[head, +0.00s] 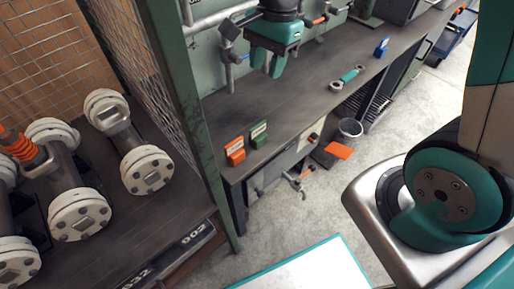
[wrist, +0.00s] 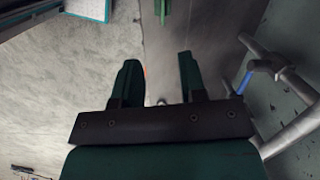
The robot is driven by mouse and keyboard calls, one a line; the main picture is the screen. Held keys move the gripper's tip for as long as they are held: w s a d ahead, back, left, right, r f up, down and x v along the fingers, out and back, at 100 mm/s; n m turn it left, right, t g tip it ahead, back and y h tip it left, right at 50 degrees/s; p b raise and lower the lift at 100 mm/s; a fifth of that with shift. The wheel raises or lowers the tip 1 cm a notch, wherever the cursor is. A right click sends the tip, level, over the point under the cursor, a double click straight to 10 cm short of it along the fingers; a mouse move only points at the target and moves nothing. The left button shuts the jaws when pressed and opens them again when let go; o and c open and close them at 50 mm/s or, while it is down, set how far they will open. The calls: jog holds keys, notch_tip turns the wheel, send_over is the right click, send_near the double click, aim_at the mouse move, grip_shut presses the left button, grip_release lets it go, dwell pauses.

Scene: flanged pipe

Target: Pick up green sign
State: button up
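The green sign (head: 259,134) stands upright on the dark workbench (head: 305,105), near its front left corner in the head view. An orange sign (head: 235,151) stands just left of it. My gripper (head: 266,72) is at the back of the bench in the head view, apart from the green sign, with its fingers pointing down. In the wrist view my gripper (wrist: 158,68) has its two fingers spread, with nothing seen between them.
A green post (head: 185,110) and mesh cage stand left of the signs, with flanged pipes (head: 131,140) on a shelf. Wall pipes (wrist: 285,75) run close to my gripper.

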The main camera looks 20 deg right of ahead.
notch_tip(320, 180, down, 3)
jog(key=w+m, duration=0.1)
jog(key=m, duration=0.1)
jog(key=b, duration=0.3)
send_near(258, 125)
jog(key=f, duration=0.5)
jog(key=shift+a+f, duration=0.2)
jog(key=shift+a, duration=0.15)
jog(key=f, duration=0.2)
jog(key=a+f, duration=0.1)
jog(key=f, duration=0.2)
jog(key=shift+s+f+b, duration=0.15)
jog(key=shift+f+b, duration=0.1)
jog(key=shift+b, duration=0.15)
grip_shut()
